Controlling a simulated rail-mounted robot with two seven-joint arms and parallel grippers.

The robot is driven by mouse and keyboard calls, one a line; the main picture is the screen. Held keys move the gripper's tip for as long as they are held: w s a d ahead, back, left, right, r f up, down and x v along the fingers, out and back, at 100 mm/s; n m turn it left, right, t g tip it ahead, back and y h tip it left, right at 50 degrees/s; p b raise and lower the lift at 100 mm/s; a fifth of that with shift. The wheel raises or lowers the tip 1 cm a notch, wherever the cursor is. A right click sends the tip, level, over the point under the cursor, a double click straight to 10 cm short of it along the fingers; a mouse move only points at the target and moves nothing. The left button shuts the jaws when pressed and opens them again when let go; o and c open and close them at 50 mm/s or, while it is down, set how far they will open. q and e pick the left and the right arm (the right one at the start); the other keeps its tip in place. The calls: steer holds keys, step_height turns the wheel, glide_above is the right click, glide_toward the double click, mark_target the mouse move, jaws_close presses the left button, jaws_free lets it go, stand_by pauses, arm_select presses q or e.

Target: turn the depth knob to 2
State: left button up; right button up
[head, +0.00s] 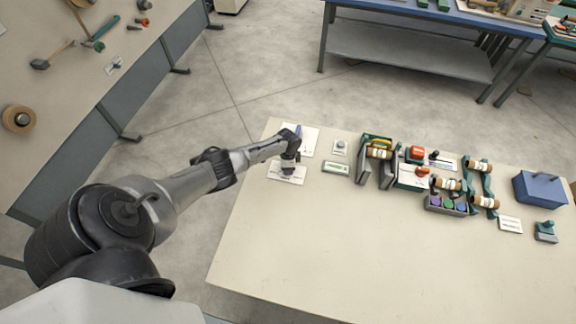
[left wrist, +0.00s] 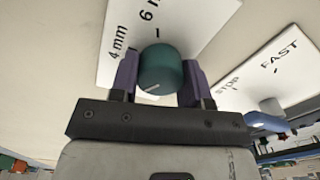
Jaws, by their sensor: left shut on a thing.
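A round teal knob (left wrist: 161,68) sits on a white plate (left wrist: 120,22) marked "4 mm" and a partly cut-off "6". A short white line shows on the knob's near face, low in the left wrist view. The purple fingers of my left gripper (left wrist: 160,80) are shut on the knob, one on each side. In the head view my left gripper (head: 289,168) is over the white plate (head: 298,180) at the table's left end, and hides the knob. No "2" mark can be read. My right gripper is in neither view.
A plate reading "STOP" and "FAST" (left wrist: 265,65) with a blue lever (left wrist: 268,122) stands close by. A small display box (head: 336,167) and the winder's brackets and rollers (head: 380,153) are to the right. The table's front (head: 330,250) is clear.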

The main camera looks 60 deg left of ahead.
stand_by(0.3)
arm_select(q)
steer(key=o, duration=0.9)
steer(key=shift+o, duration=0.2)
step_height(320, 180, up, 14)
steer(key=p, duration=0.2)
steer(key=shift+p, duration=0.4)
steer(key=shift+f, duration=0.1)
